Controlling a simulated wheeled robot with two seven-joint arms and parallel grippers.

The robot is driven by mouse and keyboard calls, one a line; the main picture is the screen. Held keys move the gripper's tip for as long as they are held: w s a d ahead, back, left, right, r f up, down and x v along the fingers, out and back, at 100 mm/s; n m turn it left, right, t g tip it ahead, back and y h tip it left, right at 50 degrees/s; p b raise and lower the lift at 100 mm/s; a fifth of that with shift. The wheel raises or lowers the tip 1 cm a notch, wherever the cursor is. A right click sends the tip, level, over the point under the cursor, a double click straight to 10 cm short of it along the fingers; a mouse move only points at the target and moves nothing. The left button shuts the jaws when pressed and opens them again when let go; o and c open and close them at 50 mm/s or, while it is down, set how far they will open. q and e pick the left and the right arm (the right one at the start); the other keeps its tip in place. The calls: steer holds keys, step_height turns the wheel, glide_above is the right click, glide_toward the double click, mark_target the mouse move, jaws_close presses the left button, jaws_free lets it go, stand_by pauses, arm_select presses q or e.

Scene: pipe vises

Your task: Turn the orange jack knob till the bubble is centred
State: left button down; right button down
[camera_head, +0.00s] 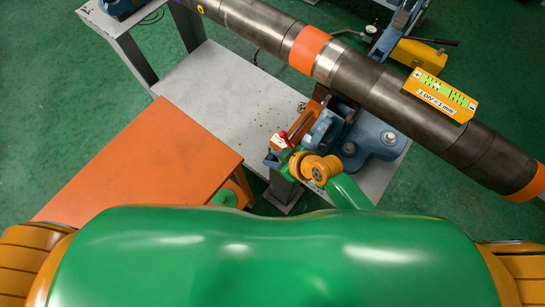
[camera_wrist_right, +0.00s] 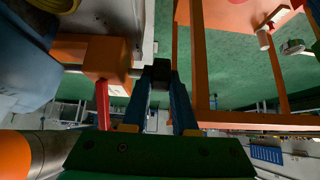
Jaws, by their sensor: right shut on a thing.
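The orange level (camera_head: 440,95) sits on the dark pipe (camera_head: 375,87), with a green scale on its face; the bubble is too small to read. An orange jack body (camera_head: 308,121) with a red-tipped lever (camera_head: 283,134) stands by the blue vise under the pipe. My right gripper (camera_head: 270,159) reaches in from below at the jack's near end. In the right wrist view, its blue fingers (camera_wrist_right: 160,76) are closed together at the end of a short shaft from the orange jack block (camera_wrist_right: 105,57). My left gripper is out of view.
The blue vise base (camera_head: 378,138) stands on the grey bench (camera_head: 220,90). An orange table (camera_head: 145,160) lies close on the left of my right gripper.

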steer(key=y+b, duration=0.1)
steer(key=b, duration=0.1)
steer(key=t+y+b, duration=0.1)
steer(key=shift+s+d+f+b, duration=0.1)
steer(key=shift+d+f+b, duration=0.1)
steer(key=shift+f+b, duration=0.2)
steer(key=shift+r+t+y+b, duration=0.35)
steer(key=shift+t+y+b, duration=0.15)
steer(key=shift+b, duration=0.3)
steer(key=c, duration=1)
jaws_free()
steer(key=v, duration=0.7)
steer(key=shift+p, duration=0.35)
